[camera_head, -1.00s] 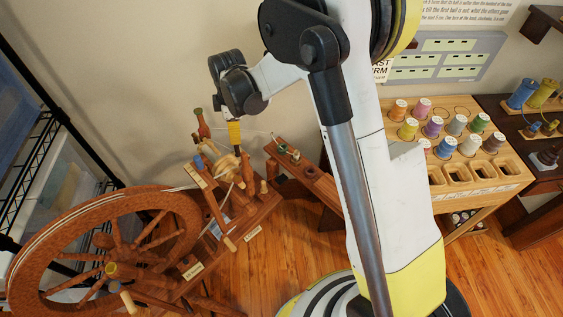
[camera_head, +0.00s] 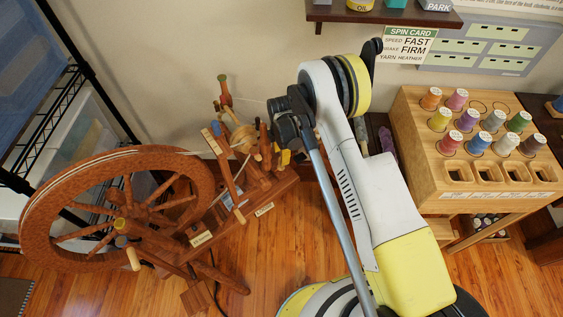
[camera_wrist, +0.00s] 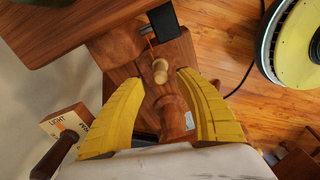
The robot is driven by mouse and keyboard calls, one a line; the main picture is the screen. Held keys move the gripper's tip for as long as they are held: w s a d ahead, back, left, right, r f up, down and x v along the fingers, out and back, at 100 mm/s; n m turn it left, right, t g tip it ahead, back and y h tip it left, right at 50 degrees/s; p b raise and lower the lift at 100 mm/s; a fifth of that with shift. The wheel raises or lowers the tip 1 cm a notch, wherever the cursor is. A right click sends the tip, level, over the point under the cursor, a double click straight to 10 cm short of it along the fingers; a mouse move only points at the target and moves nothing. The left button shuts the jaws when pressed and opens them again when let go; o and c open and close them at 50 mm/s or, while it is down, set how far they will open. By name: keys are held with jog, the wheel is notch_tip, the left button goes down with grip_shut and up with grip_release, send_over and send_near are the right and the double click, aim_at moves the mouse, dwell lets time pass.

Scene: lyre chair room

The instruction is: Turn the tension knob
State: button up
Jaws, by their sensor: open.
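The wooden spinning wheel (camera_head: 118,262) stands at the left in the head view, with its flyer and upright posts at its right end. My gripper (camera_head: 284,158) is low beside that end, partly hidden by my wrist. In the wrist view, my gripper (camera_wrist: 160,79) is open, with its two yellow fingers spread. A small pale turned wooden knob (camera_wrist: 160,66), apparently the tension knob, stands on a board between the fingertips, and neither finger appears to touch it. A darker turned wooden piece (camera_wrist: 172,115) lies closer to the palm between the fingers. I cannot pick out the knob in the head view.
A thread rack (camera_head: 470,180) with several coloured spools stands at the right. A black wire shelf (camera_head: 100,92) is at the left, and a dark wall shelf (camera_head: 385,14) hangs above.

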jog(key=shift+f+b, duration=0.35)
jog(key=shift+f, duration=1)
grip_shut()
jog(key=shift+m, duration=2.8)
